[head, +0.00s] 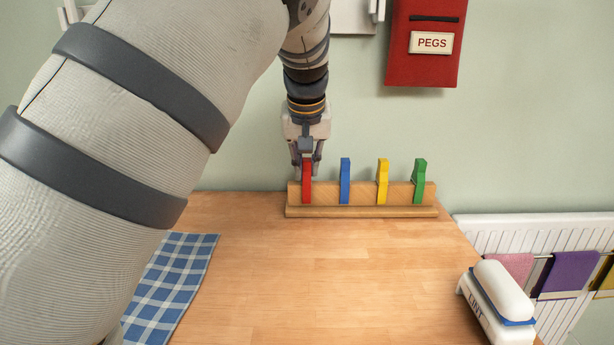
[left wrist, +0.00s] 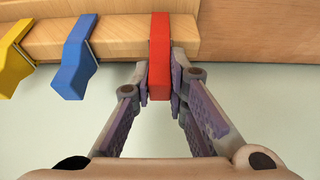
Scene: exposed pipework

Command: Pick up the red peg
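The red peg (head: 307,183) stands at the left end of a wooden rack (head: 325,192), clipped over its upright board. My left gripper (head: 307,168) reaches down to it from above. In the left wrist view, the fingers of my left gripper (left wrist: 160,84) lie against both sides of the red peg (left wrist: 159,45), with no clear gap. The peg is still on the board, in line with the others. My right gripper is not in view.
A blue peg (head: 345,181), a yellow peg (head: 382,182) and a green peg (head: 419,182) stand along the rack to the right. A checked cloth (head: 178,280) lies left on the table (head: 320,280); a lint brush (head: 500,300) lies right.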

